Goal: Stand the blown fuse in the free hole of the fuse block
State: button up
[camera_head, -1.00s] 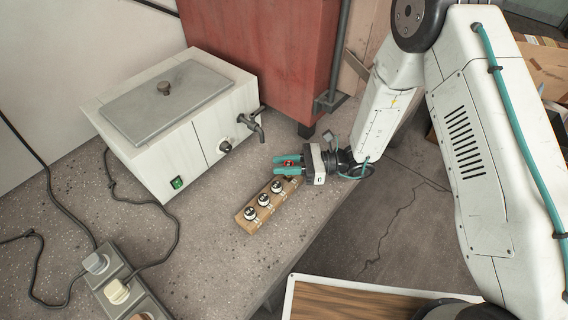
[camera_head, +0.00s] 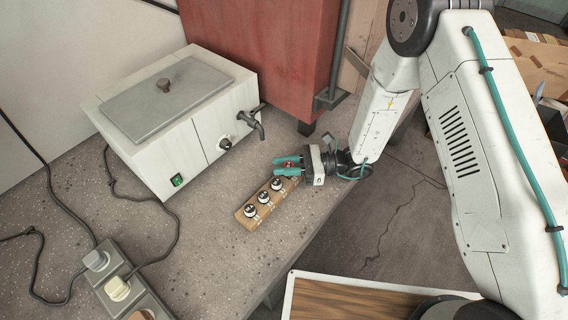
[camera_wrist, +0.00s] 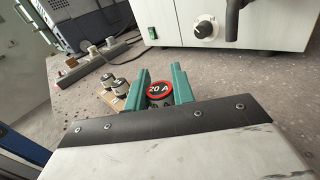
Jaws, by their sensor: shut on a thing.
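The fuse block (camera_head: 241,221) is a wooden strip lying on the bench, with several black-and-white fuses (camera_head: 263,198) standing in a row along it. My gripper (camera_head: 283,165) is over the block's far right end, its teal fingers shut on the blown fuse (camera_head: 289,164), which has a red top. In the wrist view the held fuse (camera_wrist: 159,91) shows a red-ringed black cap marked "20 A" between the fingers. Some standing fuses (camera_wrist: 121,86) show to its left. The free hole is hidden, and I cannot tell whether the held fuse touches the block.
A white water bath (camera_head: 175,120) with a metal lid and a tap (camera_head: 252,121) stands behind the block. A red cabinet (camera_head: 265,55) is behind my gripper. A socket strip (camera_head: 118,285) with cables lies at the left. The bench edge runs close on the right.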

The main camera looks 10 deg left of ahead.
jog(key=shift+f, duration=0.85)
dwell(0.3)
jog(key=o, duration=1)
jog(key=shift+v, duration=3.9)
